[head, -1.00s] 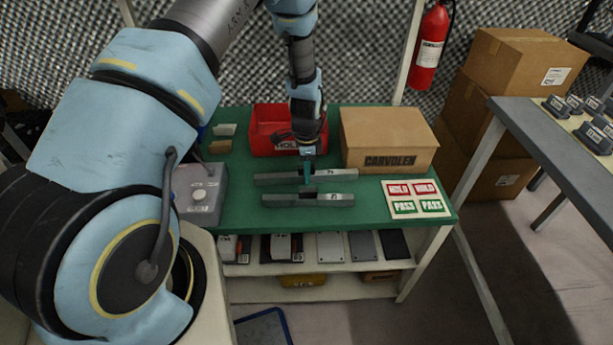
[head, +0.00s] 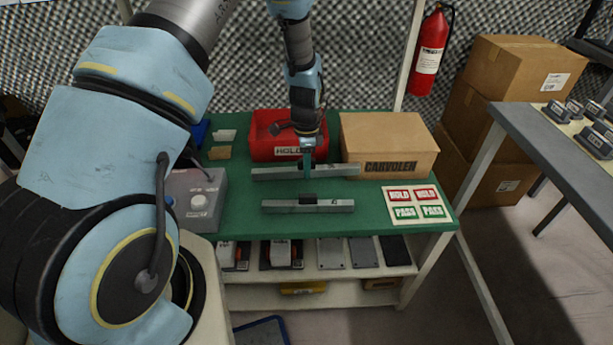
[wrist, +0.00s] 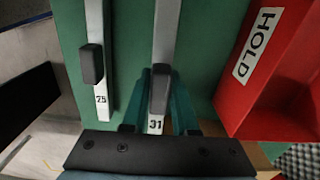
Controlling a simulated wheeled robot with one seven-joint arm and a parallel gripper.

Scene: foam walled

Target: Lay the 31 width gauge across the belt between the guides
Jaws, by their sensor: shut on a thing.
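The 31 width gauge (head: 275,173) is a long grey bar with a dark grip block. My gripper (head: 306,168) is shut on that block and appears to hold the bar slightly above the green bench. In the wrist view the gauge (wrist: 164,35) runs between the teal fingers of my gripper (wrist: 160,100), with its "31" label showing. A second bar, the 25 gauge (head: 280,207), lies on the bench in front; its label also shows in the wrist view (wrist: 101,98). I cannot make out a belt with guides in these views.
The red HOLD bin (head: 262,148) and a cardboard box (head: 385,140) stand behind the gauge. A grey button box (head: 198,200) is at the bench's left, a HOLD/PASS card (head: 416,203) at its right. A grey table (head: 550,150) with several dark blocks stands further right.

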